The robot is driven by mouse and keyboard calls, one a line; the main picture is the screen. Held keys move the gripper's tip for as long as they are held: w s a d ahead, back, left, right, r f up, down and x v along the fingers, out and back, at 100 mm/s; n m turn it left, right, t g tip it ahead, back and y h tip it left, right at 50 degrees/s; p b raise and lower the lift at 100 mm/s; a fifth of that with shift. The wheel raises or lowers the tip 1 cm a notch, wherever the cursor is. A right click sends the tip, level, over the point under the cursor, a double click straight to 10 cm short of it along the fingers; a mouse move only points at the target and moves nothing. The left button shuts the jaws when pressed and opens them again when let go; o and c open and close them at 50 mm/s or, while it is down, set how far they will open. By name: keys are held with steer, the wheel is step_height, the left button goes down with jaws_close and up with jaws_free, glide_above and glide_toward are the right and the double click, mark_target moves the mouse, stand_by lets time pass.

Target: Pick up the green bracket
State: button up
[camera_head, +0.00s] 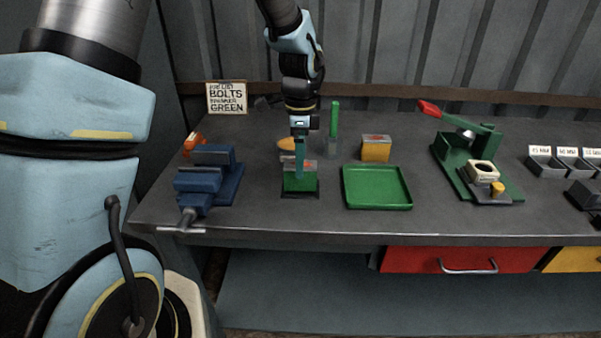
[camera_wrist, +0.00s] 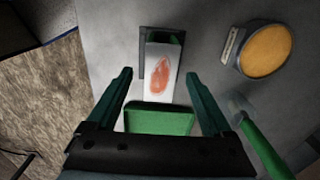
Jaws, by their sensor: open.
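The green bracket (camera_head: 301,186) stands on a dark base near the front of the bench, right of the blue vise. In the wrist view the green bracket (camera_wrist: 160,119) shows a green block nearest me and a pale face with an orange mark beyond it. My gripper (camera_head: 300,172) points down over the bracket and hides part of it. In the wrist view my gripper (camera_wrist: 158,76) is open, with one finger on each side of the bracket and visible gaps. I cannot tell whether the fingertips reach below its top.
A blue vise (camera_head: 212,180) stands to the left. A green tray (camera_head: 376,204) lies empty to the right. A yellow block (camera_head: 376,150), an upright green-handled tool (camera_head: 334,118) and a round orange-topped item (camera_wrist: 265,50) are close by. A green lever press (camera_head: 455,160) stands farther right.

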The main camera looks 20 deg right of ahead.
jaws_close()
stand_by(0.5)
steer(key=shift+r, duration=0.1)
stand_by(0.7)
